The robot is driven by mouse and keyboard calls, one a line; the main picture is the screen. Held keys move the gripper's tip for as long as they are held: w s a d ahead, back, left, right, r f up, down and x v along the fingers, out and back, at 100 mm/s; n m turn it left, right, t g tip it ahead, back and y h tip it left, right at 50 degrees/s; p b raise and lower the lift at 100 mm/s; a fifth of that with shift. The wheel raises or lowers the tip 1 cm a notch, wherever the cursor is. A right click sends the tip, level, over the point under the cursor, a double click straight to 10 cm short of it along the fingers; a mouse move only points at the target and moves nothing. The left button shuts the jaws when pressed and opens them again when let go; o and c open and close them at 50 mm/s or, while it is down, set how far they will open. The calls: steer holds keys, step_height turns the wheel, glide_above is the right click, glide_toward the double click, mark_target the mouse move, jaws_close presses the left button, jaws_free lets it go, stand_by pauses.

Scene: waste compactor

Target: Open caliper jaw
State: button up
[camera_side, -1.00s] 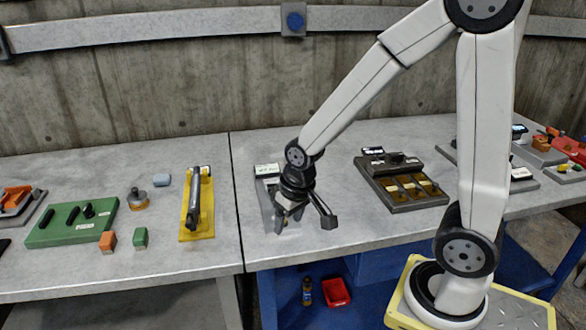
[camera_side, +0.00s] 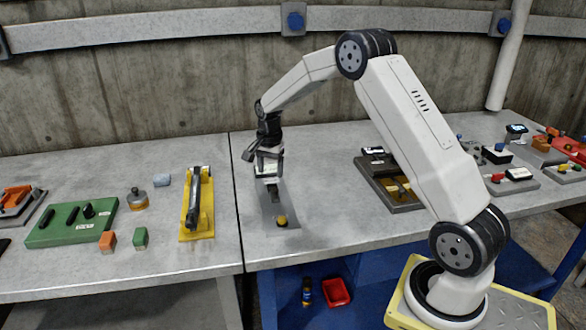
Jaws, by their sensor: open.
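A narrow grey plate device (camera_side: 268,212) lies on the table below my gripper. It looks like the caliper fixture, but I cannot make out its jaw clearly. My gripper (camera_side: 265,160) is open and points down over that far end. I see nothing between the fingers. Whether the fingers touch the device cannot be told.
Left of the device is a yellow-based lever unit (camera_side: 198,212), and further left a green panel (camera_side: 75,224) with loose blocks. To the right, a dark tray fixture (camera_side: 392,190) sits partly behind my arm. Bare table lies around the device.

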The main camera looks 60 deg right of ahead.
mark_target(275, 189)
steer(key=shift+w+d+f+m, duration=0.2)
steer(key=shift+d+m, duration=0.15)
steer(key=shift+d, duration=0.2)
steer(key=shift+w+d+f+m, duration=0.15)
steer(key=shift+d+m, duration=0.15)
steer(key=shift+d, duration=0.2)
steer(key=shift+w+d+f+m, duration=0.1)
steer(key=shift+w+d+m, duration=0.1)
steer(key=shift+d+m, duration=0.25)
steer(key=shift+d+f, duration=0.1)
steer(key=shift+f, duration=0.05)
steer(key=shift+f, duration=3.75)
jaws_close()
